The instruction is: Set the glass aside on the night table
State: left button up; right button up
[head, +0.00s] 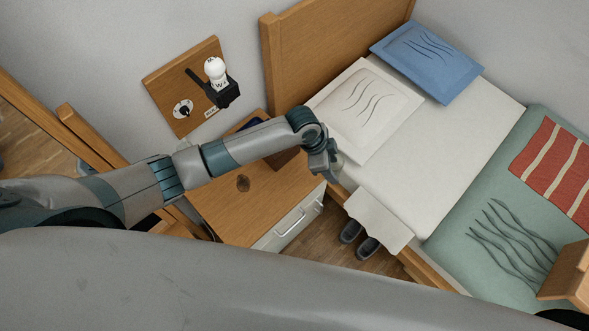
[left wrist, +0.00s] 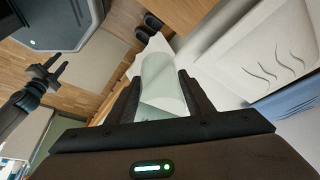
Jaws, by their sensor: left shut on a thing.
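My left gripper (head: 328,172) is beside the bed edge, to the right of the night table, and its fingers (left wrist: 158,98) are shut on a clear glass. In the left wrist view the glass (left wrist: 160,82) is between the two dark fingers. In the head view the glass is hard to make out against the gripper and bed. The night table (head: 215,197) has a wooden top and a white drawer front (head: 290,228) with a handle. My forearm hides part of the top.
A small dark brown thing (head: 243,184) is on the night table. Slippers (head: 360,240) lie on the floor beside the bed. A white cloth (head: 378,220) hangs over the bed edge. The front of the tabletop looks clear.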

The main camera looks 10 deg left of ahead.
pick_arm(q)
jog(key=shift+s+d+f, duration=0.1)
jog(key=shift+d+f, duration=0.05)
